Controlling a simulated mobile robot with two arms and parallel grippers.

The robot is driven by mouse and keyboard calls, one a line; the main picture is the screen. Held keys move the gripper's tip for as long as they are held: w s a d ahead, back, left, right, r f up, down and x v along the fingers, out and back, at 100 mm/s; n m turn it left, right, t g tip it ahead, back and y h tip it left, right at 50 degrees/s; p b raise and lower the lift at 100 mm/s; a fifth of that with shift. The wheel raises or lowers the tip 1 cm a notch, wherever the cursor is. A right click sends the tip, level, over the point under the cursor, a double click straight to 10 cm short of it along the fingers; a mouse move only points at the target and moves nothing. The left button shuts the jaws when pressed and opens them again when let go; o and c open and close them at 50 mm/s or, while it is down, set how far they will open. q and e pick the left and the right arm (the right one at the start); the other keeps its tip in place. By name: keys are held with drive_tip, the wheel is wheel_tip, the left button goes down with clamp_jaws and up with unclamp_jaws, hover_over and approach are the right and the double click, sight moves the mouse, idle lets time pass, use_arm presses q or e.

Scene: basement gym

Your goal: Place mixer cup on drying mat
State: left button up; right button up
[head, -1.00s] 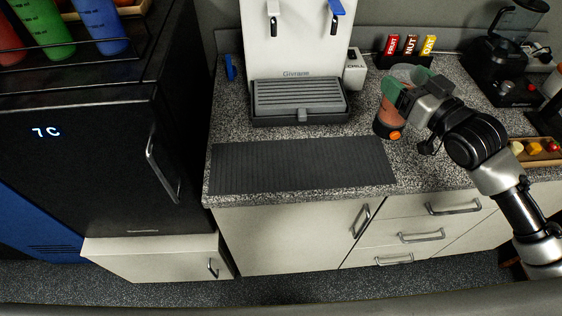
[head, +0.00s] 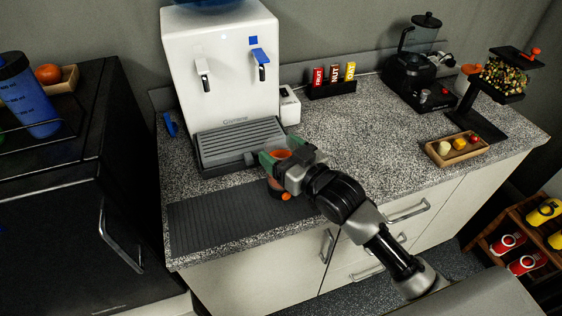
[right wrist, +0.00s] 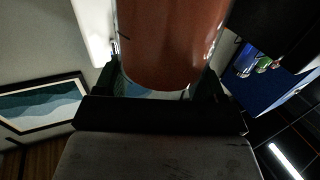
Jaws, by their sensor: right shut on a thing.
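The mixer cup (head: 274,187) is a translucent cup with reddish-orange contents, a dark base and an orange round mark. My right gripper (head: 280,158) is shut on it near its upper part and holds it roughly upright. The cup is at the right end of the dark ribbed drying mat (head: 225,217), in front of the dispenser; I cannot tell whether its base touches the mat. The cup (right wrist: 170,45) fills the top middle of the right wrist view, between the fingers of the gripper (right wrist: 162,88). My left gripper is not in view.
The white dispenser (head: 220,60) with its grey drip tray (head: 240,140) stands just behind the mat. A bar rack (head: 331,90), a blender (head: 418,75) and a wooden fruit tray (head: 455,150) are to the right. The mat's left and middle are bare.

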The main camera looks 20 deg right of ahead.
wheel_tip(320, 180, down, 4)
drive_tip(key=shift+r, duration=0.1)
idle(0.4)
drive_tip(key=o, duration=1.7)
drive_tip(key=shift+s, duration=0.1)
